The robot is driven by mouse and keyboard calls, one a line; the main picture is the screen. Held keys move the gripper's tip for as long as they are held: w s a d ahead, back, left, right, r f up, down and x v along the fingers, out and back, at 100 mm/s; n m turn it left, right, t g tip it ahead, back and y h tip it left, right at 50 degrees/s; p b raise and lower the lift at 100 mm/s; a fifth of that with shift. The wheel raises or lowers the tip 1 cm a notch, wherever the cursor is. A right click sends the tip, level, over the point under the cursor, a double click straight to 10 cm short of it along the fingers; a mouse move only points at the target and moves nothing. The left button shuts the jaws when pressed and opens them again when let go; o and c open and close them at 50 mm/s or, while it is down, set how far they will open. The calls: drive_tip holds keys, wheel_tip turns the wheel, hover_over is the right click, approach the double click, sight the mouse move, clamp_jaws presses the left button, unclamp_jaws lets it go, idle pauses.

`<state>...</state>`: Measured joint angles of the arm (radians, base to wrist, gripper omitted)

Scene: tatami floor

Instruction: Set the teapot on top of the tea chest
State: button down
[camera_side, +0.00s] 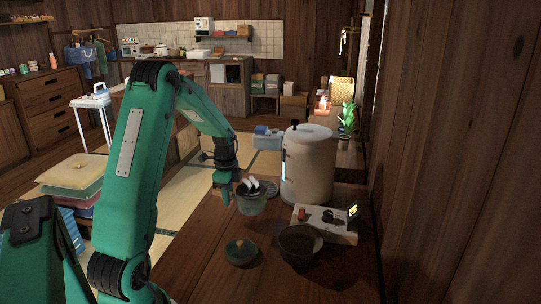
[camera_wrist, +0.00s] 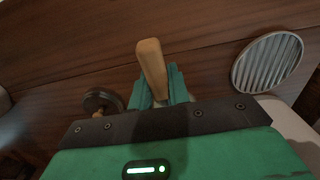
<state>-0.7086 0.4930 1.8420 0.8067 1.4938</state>
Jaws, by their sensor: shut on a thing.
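The teapot (camera_side: 250,204) is a small grey-green pot with a dark top and white patches, just right of my fingertips in the side view. My gripper (camera_side: 226,192) is shut on its tan wooden handle (camera_wrist: 152,66), which sticks up between the green fingers (camera_wrist: 160,88) in the wrist view. The pot's body is hidden there behind my gripper. I cannot tell whether the pot touches the tabletop. I cannot pick out the tea chest with certainty.
The wooden tabletop (camera_side: 200,270) holds a cream urn (camera_side: 308,168), a slatted round grate (camera_wrist: 268,62), a white box with a lit display (camera_side: 338,233), a dark bowl (camera_side: 300,245) and a round knobbed piece (camera_side: 240,254). The wooden wall (camera_side: 450,150) bounds the right.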

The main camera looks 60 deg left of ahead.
drive_tip(key=w+d+r, duration=0.2)
drive_tip(key=d+r, duration=0.1)
drive_tip(key=d, duration=0.3)
drive_tip(key=w+d+r, duration=0.2)
drive_tip(key=d+r, duration=0.1)
drive_tip(key=d, duration=0.3)
hover_over(236, 217)
wheel_tip(236, 217, down, 7)
drive_tip(key=shift+a+r, duration=0.1)
drive_tip(key=shift+r, duration=0.05)
drive_tip(key=shift+f, duration=2)
drive_tip(key=shift+f, duration=0.1)
drive_tip(key=c, duration=1.3)
unclamp_jaws()
drive_tip(key=shift+f, duration=0.1)
